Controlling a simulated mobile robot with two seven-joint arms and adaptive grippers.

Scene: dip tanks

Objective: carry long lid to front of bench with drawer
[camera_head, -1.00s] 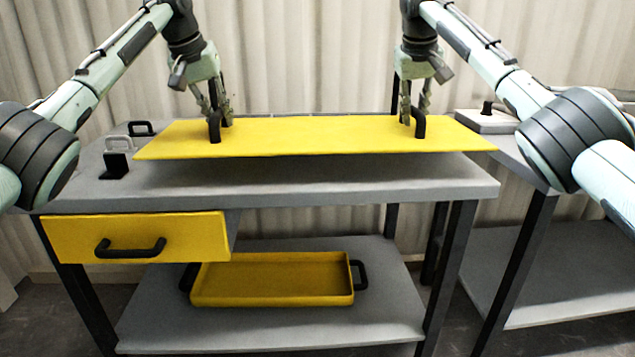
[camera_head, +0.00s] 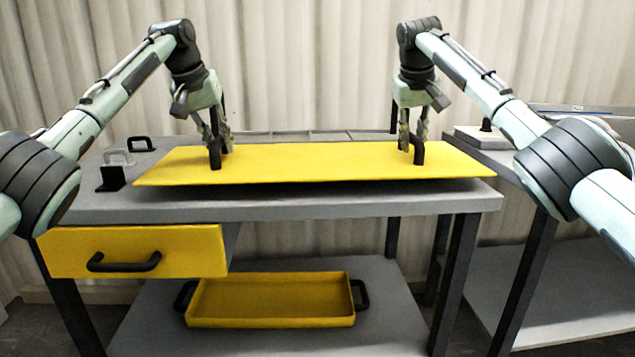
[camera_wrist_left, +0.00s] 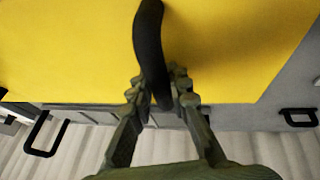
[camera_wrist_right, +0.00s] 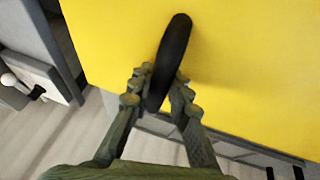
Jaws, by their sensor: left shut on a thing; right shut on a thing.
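The long lid (camera_head: 315,163) is a flat yellow panel with a black handle near each end. It is held level just above the top of the grey bench (camera_head: 300,206), with a shadow beneath it. My left gripper (camera_head: 217,148) is shut on the lid's left handle (camera_wrist_left: 150,45). My right gripper (camera_head: 414,146) is shut on the lid's right handle (camera_wrist_right: 170,55). The bench has a yellow drawer (camera_head: 190,240) with a black handle at its front left. In both wrist views the fingers close around the black handles.
A black block (camera_head: 112,178) and grey and black handles stand at the bench's left end. A yellow tray (camera_head: 270,318) lies on the lower shelf. A second bench (camera_head: 508,158) stands to the right. Pale curtains hang behind.

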